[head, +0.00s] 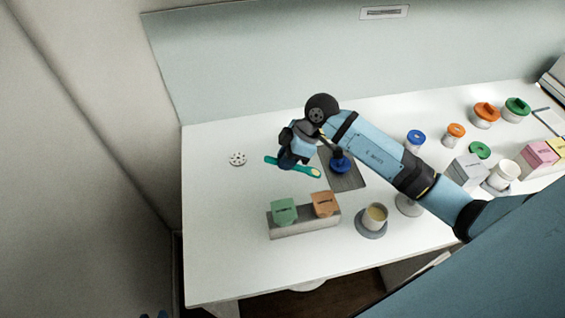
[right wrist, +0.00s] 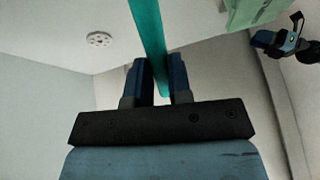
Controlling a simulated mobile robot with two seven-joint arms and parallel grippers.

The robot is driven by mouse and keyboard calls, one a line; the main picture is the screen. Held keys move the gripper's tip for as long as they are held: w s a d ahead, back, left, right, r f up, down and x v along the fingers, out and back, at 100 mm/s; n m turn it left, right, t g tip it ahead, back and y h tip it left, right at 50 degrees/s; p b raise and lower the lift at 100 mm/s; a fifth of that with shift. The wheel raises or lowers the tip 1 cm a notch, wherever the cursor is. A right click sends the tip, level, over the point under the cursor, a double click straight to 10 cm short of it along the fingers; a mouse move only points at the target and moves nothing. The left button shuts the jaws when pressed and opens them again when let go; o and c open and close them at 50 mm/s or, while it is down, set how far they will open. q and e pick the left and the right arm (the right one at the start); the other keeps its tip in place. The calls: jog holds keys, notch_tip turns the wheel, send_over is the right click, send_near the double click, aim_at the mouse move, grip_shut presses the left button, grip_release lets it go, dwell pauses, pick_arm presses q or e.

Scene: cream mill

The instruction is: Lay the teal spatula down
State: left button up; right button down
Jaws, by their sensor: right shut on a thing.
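The teal spatula (head: 275,160) is in my right gripper (head: 289,162), over the left part of the white table. Its end with a pale yellowish patch points right in the head view. In the right wrist view the spatula (right wrist: 148,40) runs up from between the two blue fingers (right wrist: 161,80), which are shut on it. It looks held above the tabletop; the exact height is unclear.
A dark mat (head: 350,182) with a blue-topped object (head: 341,164) lies right of the gripper. A grey block (head: 305,227) bears green and orange pieces. A cup (head: 374,218) stands on a saucer. A perforated white disc (head: 238,158) lies left. The table's left front is clear.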

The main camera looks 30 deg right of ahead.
aim_at(282, 181)
jog(key=w+f+n+h+b, duration=0.1)
jog(key=f+n, duration=0.1)
jog(key=n, duration=0.1)
jog(key=w+f+n+g+h+b, duration=0.1)
jog(key=f+n+h+b, duration=0.1)
jog(key=n, duration=0.2)
jog(key=w+f+n+h+b, duration=0.1)
jog(key=f+n+h, duration=0.1)
jog(key=n, duration=0.1)
jog(key=shift+w+d+f+g+b, duration=0.25)
jog(key=shift+w+f+g+b, duration=0.05)
jog(key=shift+w+f+b, duration=0.05)
jog(key=shift+w+d+f+n+h, duration=0.1)
jog(key=shift+d+n+h, duration=0.1)
jog(key=shift+n, duration=0.2)
jog(key=shift+w+d+f+n+h, duration=0.1)
jog(key=shift+n+h, duration=0.1)
jog(key=shift+n, duration=0.2)
jog(key=shift+f+b, duration=0.45)
jog(key=shift+b, duration=0.05)
notch_tip(282, 181, down, 3)
jog(key=shift+f+b, duration=0.1)
jog(key=shift+b, duration=1.1)
jog(key=shift+f, duration=0.35)
jog(key=shift+f+b, duration=0.4)
jog(key=shift+f, duration=0.4)
